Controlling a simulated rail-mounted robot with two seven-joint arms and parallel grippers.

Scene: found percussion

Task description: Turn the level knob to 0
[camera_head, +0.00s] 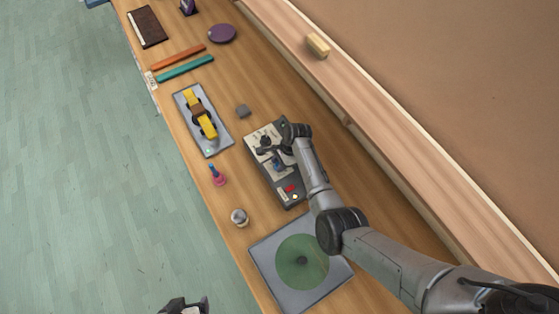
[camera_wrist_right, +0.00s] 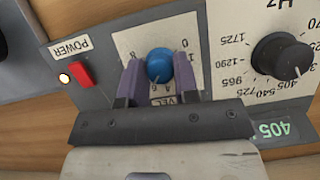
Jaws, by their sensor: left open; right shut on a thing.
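The level knob (camera_wrist_right: 159,64) is a round blue knob on a pale dial plate in the right wrist view. A 0 is printed at the plate's upper right, and part of the level label shows below. Where the knob points cannot be read clearly. My right gripper (camera_wrist_right: 160,78) has a purple finger on each side of the knob and is shut on it. In the head view the knob (camera_head: 278,164) shows on the grey device (camera_head: 264,184), under my right arm. My left gripper (camera_head: 185,307) is at the bottom edge, off the table, open and empty.
The device also has a red power switch (camera_wrist_right: 80,74), a lit lamp (camera_wrist_right: 64,78), a black Hz knob (camera_wrist_right: 281,56) and a green display (camera_wrist_right: 273,130). A turntable (camera_head: 271,256), a metal jar (camera_head: 239,217) and a tray (camera_head: 217,144) with a yellow object stand nearby.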

